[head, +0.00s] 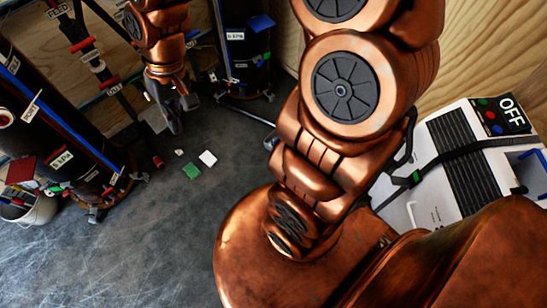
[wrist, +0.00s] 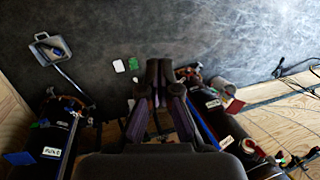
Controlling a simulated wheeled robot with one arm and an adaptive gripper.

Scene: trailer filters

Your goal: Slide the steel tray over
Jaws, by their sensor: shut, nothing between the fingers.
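A small grey tray-like piece (wrist: 61,46) lies flat on the dark floor at the upper left of the wrist view, with a dark item on it. A thin light bar (wrist: 70,76) runs from it toward the lower right. I take this piece for the steel tray. In the head view my arm hides most of that area; only a thin bar (head: 247,115) shows on the floor beside the arm. My gripper (head: 176,128) points down near the back of the floor. Its fingers are together and empty in the wrist view (wrist: 160,65), to the right of the tray and apart from it.
Dark cylinders with labels stand at the left (head: 62,150) and back (head: 240,55). A grey bucket (head: 38,212) holds several items. White (head: 208,158) and green (head: 191,170) pieces lie on the floor. A white box marked OFF (head: 425,205) stands right. The front-left floor is clear.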

